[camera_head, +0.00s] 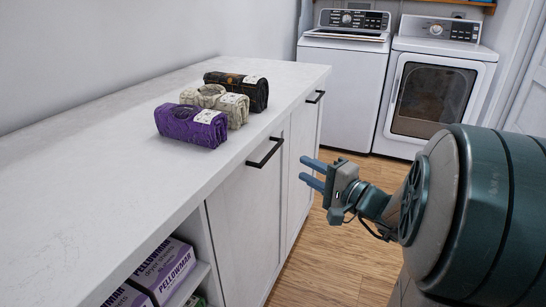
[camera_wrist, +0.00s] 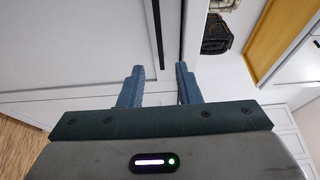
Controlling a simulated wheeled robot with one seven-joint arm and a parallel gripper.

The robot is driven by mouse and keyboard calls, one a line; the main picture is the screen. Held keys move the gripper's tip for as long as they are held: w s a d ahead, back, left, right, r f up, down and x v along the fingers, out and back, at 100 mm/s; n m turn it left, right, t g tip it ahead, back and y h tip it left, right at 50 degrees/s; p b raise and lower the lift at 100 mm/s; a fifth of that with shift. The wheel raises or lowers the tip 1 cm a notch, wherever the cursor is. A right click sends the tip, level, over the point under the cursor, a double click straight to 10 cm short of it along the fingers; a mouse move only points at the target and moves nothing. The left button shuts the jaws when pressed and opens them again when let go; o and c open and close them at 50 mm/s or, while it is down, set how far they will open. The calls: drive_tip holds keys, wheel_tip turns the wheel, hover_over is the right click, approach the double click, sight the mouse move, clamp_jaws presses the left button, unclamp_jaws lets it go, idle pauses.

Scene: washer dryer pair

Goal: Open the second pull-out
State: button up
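The white cabinet has two pull-out fronts. The nearer front (camera_head: 242,232) has a black bar handle (camera_head: 265,152), and the farther front (camera_head: 301,165) has a black bar handle (camera_head: 316,97). Both fronts look shut. My gripper (camera_head: 305,174) is open and empty in front of the cabinet, below handle height in the head view, with its blue fingers pointing toward the fronts. In the wrist view, my gripper (camera_wrist: 159,68) has its fingers apart. A dark upright bar, apparently a handle (camera_wrist: 156,25), shows beyond the gap; I cannot tell which one.
Purple (camera_head: 191,125), beige (camera_head: 232,107) and black (camera_head: 242,88) rolled bundles lie on the white countertop (camera_head: 90,180). An open shelf (camera_head: 186,285) at the near end holds purple boxes. A washer (camera_head: 343,88) and dryer (camera_head: 436,92) stand behind. Wooden floor (camera_head: 330,262) beside the cabinet is clear.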

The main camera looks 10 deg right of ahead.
sight(274, 151)
drive_tip(key=b+x, duration=0.1)
drive_tip(key=x, duration=1)
drive_tip(key=shift+w+a, duration=0.3)
drive_tip(key=shift+c, duration=0.3)
clamp_jaws()
